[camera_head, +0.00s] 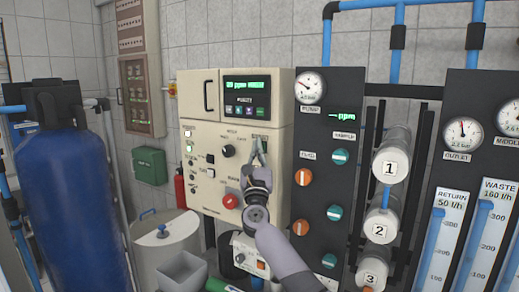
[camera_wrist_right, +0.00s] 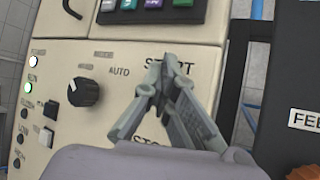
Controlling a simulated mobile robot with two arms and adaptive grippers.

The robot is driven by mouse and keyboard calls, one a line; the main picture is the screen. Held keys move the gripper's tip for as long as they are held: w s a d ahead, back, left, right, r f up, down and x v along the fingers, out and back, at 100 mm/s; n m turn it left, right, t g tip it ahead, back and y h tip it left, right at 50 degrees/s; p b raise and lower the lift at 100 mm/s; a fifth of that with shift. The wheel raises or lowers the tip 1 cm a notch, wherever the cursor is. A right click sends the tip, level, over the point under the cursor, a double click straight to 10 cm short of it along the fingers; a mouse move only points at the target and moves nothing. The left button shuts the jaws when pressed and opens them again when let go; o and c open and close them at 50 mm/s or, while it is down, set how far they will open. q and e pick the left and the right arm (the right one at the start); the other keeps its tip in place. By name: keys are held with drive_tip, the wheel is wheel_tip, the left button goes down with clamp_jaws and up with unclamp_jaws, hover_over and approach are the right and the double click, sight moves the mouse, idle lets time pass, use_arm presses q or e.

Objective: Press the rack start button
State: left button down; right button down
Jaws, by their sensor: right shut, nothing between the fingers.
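The cream rack control panel (camera_head: 215,185) faces me in the head view; it also shows in the wrist view (camera_wrist_right: 100,50). My right gripper (camera_head: 258,148) is shut and empty, its fingertips at the panel's upper right. In the wrist view its fingertips (camera_wrist_right: 168,62) overlap the START label. The start button itself is hidden behind the fingers, so I cannot tell whether they touch it. A partly covered STOP label (camera_wrist_right: 150,139) lies below. A green RUN lamp (camera_wrist_right: 28,88) is lit, with a lit white lamp (camera_wrist_right: 34,61) above it. My left gripper is not in view.
A black selector knob (camera_wrist_right: 84,92) sits left of the fingers, beside the AUTO label. A lit display (camera_head: 247,84) is above. A dark valve panel (camera_head: 318,130) stands to the right, a blue tank (camera_head: 70,190) far left.

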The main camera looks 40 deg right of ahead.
drive_tip(key=shift+a, duration=0.1)
drive_tip(key=shift+s+a+p, duration=0.35)
drive_tip(key=shift+a, duration=0.35)
drive_tip(key=a, duration=0.1)
drive_tip(key=s+a+p, duration=0.1)
drive_tip(key=a, duration=0.1)
drive_tip(key=s+a, duration=0.1)
drive_tip(key=shift+a+p, duration=0.3)
drive_tip(key=shift+p, duration=0.05)
idle(0.6)
